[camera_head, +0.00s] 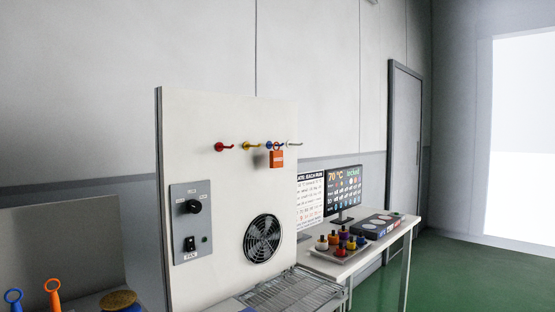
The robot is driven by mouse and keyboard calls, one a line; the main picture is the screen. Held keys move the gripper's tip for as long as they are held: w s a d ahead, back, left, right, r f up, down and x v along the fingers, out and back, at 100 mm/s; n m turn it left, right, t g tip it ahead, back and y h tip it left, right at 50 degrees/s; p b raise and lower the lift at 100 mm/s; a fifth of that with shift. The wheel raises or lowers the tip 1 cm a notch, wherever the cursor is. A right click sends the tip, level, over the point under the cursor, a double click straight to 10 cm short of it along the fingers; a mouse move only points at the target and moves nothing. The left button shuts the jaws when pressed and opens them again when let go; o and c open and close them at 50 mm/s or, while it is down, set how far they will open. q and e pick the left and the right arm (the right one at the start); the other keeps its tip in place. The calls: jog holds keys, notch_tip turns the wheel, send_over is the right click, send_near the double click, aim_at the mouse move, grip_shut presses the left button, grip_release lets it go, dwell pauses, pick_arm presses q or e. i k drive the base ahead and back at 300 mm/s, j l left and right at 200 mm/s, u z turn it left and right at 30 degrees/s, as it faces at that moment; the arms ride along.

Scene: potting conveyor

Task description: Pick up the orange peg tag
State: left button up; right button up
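An orange tag (277,158) with small light lettering hangs from a hook on the upright white panel (200,125). It hangs at or near the blue hook (269,145), third in a row that also has a red hook (222,147), a yellow hook (251,146) and a pale metal hook (294,144). Which hook bears the tag's ring is hard to tell at this size. Neither of my grippers is in view.
The panel also has a grey control box (191,222) and a round fan (262,239). A wire rack (290,291) lies at its foot. Blue (14,298) and orange (54,294) ring-topped handles stand lower left. A table (352,262) holds small bottles and a monitor (343,191).

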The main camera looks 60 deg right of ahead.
aim_at(276, 157)
jog(key=k+l, duration=0.1)
jog(key=l, duration=1.15)
jog(key=k+l+u, duration=0.1)
jog(key=l, duration=0.55)
